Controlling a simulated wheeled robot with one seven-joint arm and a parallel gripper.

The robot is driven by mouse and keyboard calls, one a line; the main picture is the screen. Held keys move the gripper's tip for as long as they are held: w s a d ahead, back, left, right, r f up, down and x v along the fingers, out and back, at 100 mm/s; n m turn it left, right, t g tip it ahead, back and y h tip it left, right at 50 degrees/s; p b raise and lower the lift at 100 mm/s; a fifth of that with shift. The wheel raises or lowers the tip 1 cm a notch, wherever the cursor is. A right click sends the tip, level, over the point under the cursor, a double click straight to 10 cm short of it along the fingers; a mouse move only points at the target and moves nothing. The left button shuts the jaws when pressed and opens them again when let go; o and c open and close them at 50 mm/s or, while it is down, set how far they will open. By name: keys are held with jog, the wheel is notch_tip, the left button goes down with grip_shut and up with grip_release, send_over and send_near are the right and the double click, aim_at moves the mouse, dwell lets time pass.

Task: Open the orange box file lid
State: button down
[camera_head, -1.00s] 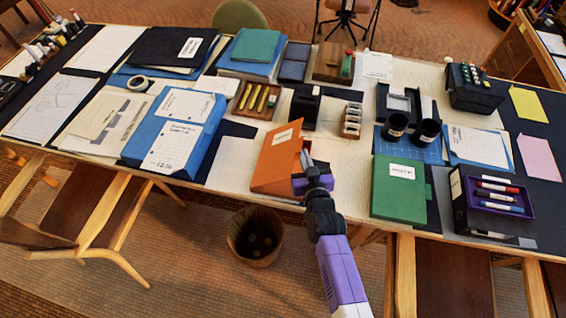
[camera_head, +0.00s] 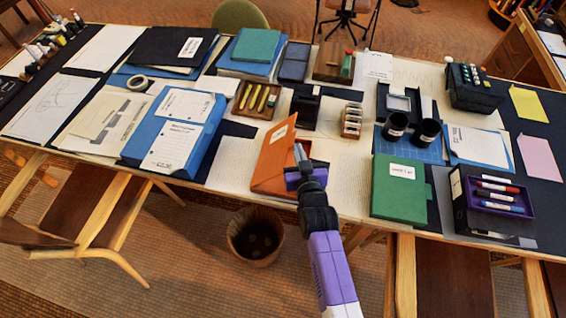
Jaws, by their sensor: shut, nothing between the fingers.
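The orange box file (camera_head: 270,160) lies near the front edge of the table, a white label on its lid (camera_head: 280,143). The lid looks tilted up, its right side raised, with the left side staying low. My gripper (camera_head: 299,153) is shut and empty at the right side of the box file, its fingertips by the raised lid's edge. Whether the fingertips touch the lid cannot be told. My gripper and wrist hide the box's front right part.
A green box file (camera_head: 398,195) lies to the right, and blue box files (camera_head: 180,125) to the left. A wooden tray of yellow markers (camera_head: 257,100) and a small rack (camera_head: 352,120) stand behind. Pale paper to the right of the orange box is clear.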

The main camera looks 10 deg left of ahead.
aim_at(291, 146)
jog(key=shift+a+r, duration=1)
jog(key=shift+a, duration=0.15)
jog(key=shift+a+r, duration=0.4)
jog(key=shift+a, duration=0.3)
jog(key=shift+a+r, duration=0.35)
jog(key=shift+a, duration=0.35)
jog(key=shift+a, duration=0.1)
jog(key=shift+a+r+b, duration=0.25)
jog(key=shift+a+b, duration=0.1)
jog(key=shift+a, duration=0.35)
jog(key=shift+a+r+b, duration=0.25)
jog(key=shift+a+b, duration=0.05)
jog(key=shift+a, duration=0.4)
jog(key=shift+a, duration=0.15)
